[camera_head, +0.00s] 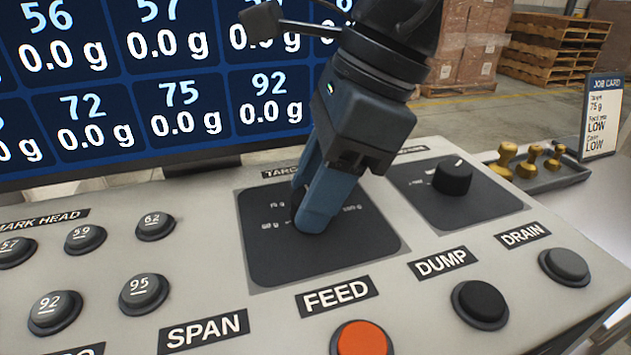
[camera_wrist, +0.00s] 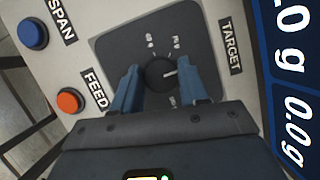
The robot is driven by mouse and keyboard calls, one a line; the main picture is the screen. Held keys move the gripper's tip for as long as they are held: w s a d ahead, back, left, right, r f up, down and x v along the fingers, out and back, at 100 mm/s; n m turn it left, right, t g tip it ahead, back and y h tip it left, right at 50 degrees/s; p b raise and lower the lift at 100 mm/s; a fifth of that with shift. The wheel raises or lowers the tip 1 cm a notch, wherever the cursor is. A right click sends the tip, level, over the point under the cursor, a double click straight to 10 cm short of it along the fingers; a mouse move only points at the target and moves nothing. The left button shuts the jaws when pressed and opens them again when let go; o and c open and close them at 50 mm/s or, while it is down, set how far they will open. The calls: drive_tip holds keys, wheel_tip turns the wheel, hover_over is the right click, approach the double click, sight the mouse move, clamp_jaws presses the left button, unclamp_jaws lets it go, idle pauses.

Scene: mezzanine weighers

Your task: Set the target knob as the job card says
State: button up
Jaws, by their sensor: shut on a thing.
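The target knob (camera_wrist: 155,73) is a round black dial on a dark plate (camera_wrist: 112,45) in the wrist view. Its white pointer line faces the TARGET label (camera_wrist: 230,46), between small gram marks on either side. My gripper (camera_head: 308,212) comes down over this plate in the head view, its blue fingers mostly hiding the knob. In the wrist view the fingers stand on both sides of the knob, shut on it. In the head view, marks beside the knob include 75 g at upper left. The job card (camera_head: 602,115) at right reads target 75 g, with LOW twice below.
A second black knob (camera_head: 453,177) sits right of my gripper. An orange FEED button (camera_head: 361,338), DUMP button (camera_head: 480,303) and DRAIN button (camera_head: 566,266) line the front. Mark head buttons (camera_head: 144,292) are at left. A display (camera_head: 170,75) stands behind; brass weights (camera_head: 530,160) sit at right.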

drive_tip(key=n+g, duration=0.2)
drive_tip(key=n, duration=0.2)
drive_tip(key=shift+w+n, duration=0.1)
drive_tip(key=shift+n, duration=0.3)
drive_tip(key=shift+w+n+g+h+b, duration=0.1)
drive_tip(key=shift+n+g+h+b, duration=0.4)
drive_tip(key=shift+n, duration=1.4)
drive_tip(key=o, duration=1.1)
drive_tip(key=shift+c, duration=0.2)
drive_tip(key=v, duration=0.7)
drive_tip(key=shift+w+r+p, duration=0.15)
drive_tip(key=shift+r+p, duration=0.2)
drive_tip(key=shift+r, duration=0.1)
